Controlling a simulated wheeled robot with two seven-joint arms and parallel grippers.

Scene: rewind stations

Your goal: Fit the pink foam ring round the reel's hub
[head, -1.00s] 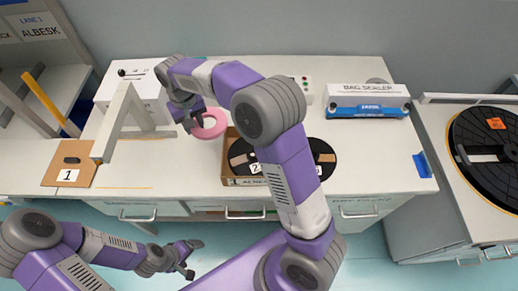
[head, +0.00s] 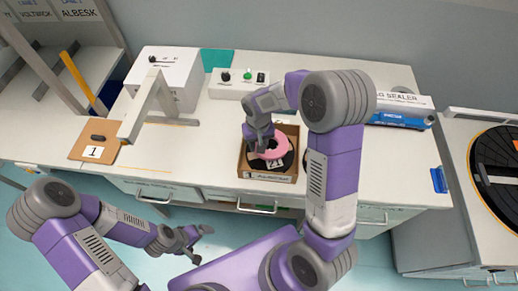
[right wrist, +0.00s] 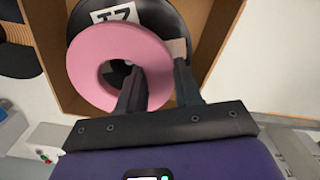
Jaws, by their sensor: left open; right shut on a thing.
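My right gripper (head: 262,146) is shut on the side of the pink foam ring (head: 270,149), whose wall lies between the two fingers in the right wrist view (right wrist: 90,62). The ring is over the black reel (head: 277,172), which lies in an open cardboard box (head: 268,178) on the bench. The reel carries a white number label (right wrist: 118,14). Dark reel surface shows through the ring's hole; the hub is mostly hidden, and I cannot tell whether the ring touches the reel. My left gripper (head: 192,246) is open and empty, in front of the bench.
A bag sealer (head: 402,110) stands at the back right of the bench, and a control box (head: 240,84) at the back. A white machine (head: 168,78) and a cardboard piece marked 1 (head: 95,141) are at left. Bare bench top (head: 200,145) lies left of the box.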

